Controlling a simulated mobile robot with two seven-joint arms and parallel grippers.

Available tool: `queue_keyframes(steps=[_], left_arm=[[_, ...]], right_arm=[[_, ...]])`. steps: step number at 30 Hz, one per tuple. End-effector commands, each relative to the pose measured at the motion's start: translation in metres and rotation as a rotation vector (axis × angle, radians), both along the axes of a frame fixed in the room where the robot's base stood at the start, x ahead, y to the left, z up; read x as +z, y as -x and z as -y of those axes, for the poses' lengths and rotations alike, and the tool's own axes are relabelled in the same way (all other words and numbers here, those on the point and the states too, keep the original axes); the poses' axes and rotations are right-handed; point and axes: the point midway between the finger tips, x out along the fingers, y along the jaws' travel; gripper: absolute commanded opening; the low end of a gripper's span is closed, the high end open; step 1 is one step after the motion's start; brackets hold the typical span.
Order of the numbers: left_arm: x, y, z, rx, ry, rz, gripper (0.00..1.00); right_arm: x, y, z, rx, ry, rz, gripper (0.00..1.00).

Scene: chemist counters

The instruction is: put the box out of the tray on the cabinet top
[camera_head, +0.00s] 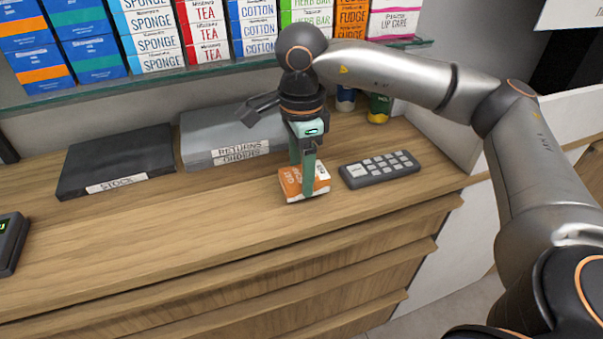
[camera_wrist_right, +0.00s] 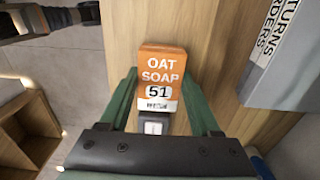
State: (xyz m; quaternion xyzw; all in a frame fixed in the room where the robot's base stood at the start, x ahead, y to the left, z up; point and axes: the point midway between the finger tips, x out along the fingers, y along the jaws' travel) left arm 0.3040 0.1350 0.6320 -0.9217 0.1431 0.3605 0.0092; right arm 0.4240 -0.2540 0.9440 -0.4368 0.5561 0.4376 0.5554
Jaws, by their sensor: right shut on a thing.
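The box is an orange and white OAT SOAP box (camera_head: 291,184) marked 51, at the wooden cabinet top (camera_head: 215,231). My right gripper (camera_head: 303,182) reaches down from above, with its green fingers on either side of the box, shut on it. In the right wrist view the box (camera_wrist_right: 160,78) shows between the fingertips. The box looks to be on or just above the wood; I cannot tell which. A grey tray labelled RETURNS ORDERS (camera_head: 205,137) stands behind and to the left, apart from the box. My left gripper is not in view.
A dark STOCK tray (camera_head: 118,160) lies at the left. A grey keypad (camera_head: 380,169) lies close to the right of the box. Bottles (camera_head: 379,108) stand behind the keypad. A glass shelf (camera_head: 221,70) with several boxes hangs above. The front of the cabinet top is clear.

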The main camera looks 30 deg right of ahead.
Motion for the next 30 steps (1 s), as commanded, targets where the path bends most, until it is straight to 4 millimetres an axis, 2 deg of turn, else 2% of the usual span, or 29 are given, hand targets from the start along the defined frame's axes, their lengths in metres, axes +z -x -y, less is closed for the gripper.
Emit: queue_keyframes(steps=[3, 14, 15, 22, 30], left_arm=[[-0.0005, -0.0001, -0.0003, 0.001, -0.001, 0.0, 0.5], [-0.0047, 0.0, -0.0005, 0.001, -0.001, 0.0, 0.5], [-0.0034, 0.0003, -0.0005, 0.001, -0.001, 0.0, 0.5], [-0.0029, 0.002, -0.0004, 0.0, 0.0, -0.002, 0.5], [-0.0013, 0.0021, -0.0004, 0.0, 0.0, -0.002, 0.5]], right_arm=[[-0.0086, 0.0001, 0.0002, 0.0, 0.0, 0.001, 0.08], [-0.0135, 0.0002, 0.0003, 0.001, 0.0, 0.001, 0.08], [-0.012, 0.0001, 0.0003, 0.001, 0.0, 0.001, 0.67], [-0.0116, 0.0001, 0.0003, 0.001, 0.0, 0.001, 0.93], [-0.0101, 0.0001, 0.0003, 0.001, 0.0, 0.001, 0.94]])
